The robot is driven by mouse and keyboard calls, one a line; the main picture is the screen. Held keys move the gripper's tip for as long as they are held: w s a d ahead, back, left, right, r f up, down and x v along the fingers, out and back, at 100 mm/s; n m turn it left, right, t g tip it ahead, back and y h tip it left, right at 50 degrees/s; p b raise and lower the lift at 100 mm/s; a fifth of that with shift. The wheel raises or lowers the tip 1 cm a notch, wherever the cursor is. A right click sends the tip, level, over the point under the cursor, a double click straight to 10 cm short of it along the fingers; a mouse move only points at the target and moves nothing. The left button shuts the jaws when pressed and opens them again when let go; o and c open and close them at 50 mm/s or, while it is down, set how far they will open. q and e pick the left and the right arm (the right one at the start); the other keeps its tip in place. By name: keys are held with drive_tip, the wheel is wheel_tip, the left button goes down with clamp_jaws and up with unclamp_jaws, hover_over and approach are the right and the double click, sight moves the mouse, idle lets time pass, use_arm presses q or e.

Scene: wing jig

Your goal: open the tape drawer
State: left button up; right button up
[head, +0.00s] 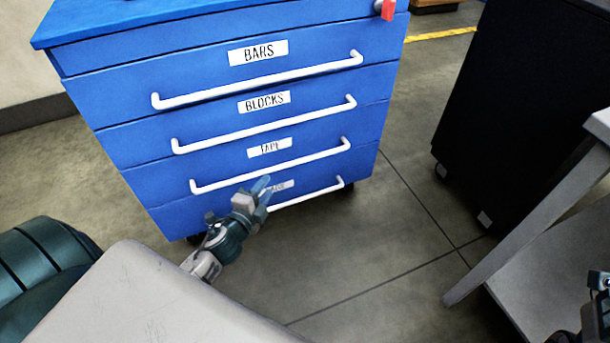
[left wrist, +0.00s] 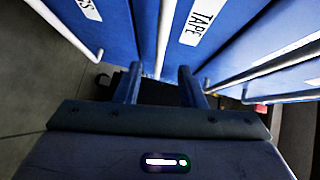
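The tape drawer (head: 225,168) is the third one down in a blue cabinet, with a TAPE label and a long white bar handle. It looks closed, flush with its neighbours. My left gripper (head: 263,188) is at the cabinet front, just by the tape handle (head: 310,157), and covers part of the bottom drawer's label. In the left wrist view the two fingers of my left gripper (left wrist: 160,88) are apart. The tape handle (left wrist: 165,38) runs into the gap between them, beside the TAPE label (left wrist: 203,22). I see no grip on the handle. My right gripper's fingers are not visible.
The BLOCKS handle (head: 265,127) is above and the bottom handle (head: 306,194) below, both close to my left gripper. A pale grey surface (head: 150,300) fills the lower left foreground. A black cabinet (head: 510,110) and a grey table (head: 560,250) stand right. Open floor lies between.

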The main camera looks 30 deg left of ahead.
sight(282, 167)
use_arm(q)
drive_tip(key=w, duration=0.3)
drive_tip(key=w+f+p, duration=0.1)
drive_tip(key=w, duration=0.6)
drive_tip(key=shift+w+a+f+p, duration=0.2)
drive_tip(key=shift+w+a+p, duration=0.1)
drive_tip(key=shift+w+p, duration=0.1)
clamp_jaws()
